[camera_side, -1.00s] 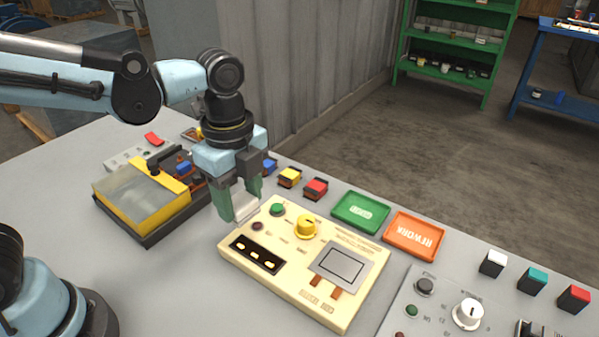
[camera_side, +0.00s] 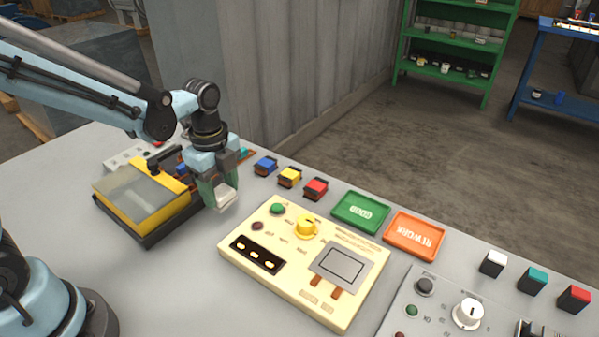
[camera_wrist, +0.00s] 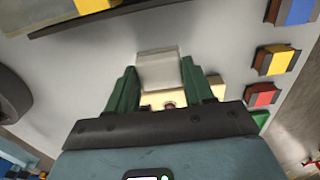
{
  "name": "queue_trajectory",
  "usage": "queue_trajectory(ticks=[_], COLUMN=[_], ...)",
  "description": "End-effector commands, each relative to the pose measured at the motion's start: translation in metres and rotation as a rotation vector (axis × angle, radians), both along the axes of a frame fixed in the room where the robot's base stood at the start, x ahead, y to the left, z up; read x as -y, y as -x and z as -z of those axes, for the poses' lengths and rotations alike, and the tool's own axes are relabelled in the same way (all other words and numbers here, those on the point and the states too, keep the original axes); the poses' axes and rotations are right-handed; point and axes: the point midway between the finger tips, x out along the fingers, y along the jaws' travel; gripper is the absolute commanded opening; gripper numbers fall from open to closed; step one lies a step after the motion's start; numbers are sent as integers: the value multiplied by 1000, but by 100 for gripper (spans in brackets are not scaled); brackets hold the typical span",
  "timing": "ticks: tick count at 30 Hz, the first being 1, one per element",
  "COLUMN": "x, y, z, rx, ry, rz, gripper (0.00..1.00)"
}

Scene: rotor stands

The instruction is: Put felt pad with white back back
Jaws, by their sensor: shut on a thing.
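The felt pad with white back (camera_side: 227,198) is held between the green fingers of my gripper (camera_side: 219,193). In the wrist view the pad (camera_wrist: 158,70) shows as a pale block between the fingertips of my gripper (camera_wrist: 155,85). Its felt side is not clearly visible. A blue pad (camera_side: 265,166), a yellow pad (camera_side: 290,177) and a red pad (camera_side: 316,188) stand in a row behind the panel, to the right of my gripper.
The cream panel (camera_side: 340,307) has a yellow knob (camera_side: 306,227). A yellow-framed box with a clear lid (camera_side: 138,192) stands left of my gripper. A green tray (camera_side: 345,222) and an orange tray (camera_side: 398,250) lie at the right. Bare table lies in front of the box.

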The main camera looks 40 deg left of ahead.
Motion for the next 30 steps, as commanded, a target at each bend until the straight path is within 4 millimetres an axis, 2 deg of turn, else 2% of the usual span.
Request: queue_trajectory(ticks=[9, 23, 24, 28, 30], x=[0, 0, 0, 0, 0], y=[0, 0, 0, 0, 0], z=[34, 41, 41, 41, 41], rx=[0, 0, 0, 0, 0], ry=[0, 0, 0, 0, 0], rz=[0, 0, 0, 0, 0], gripper=[24, 24, 55, 75, 78])
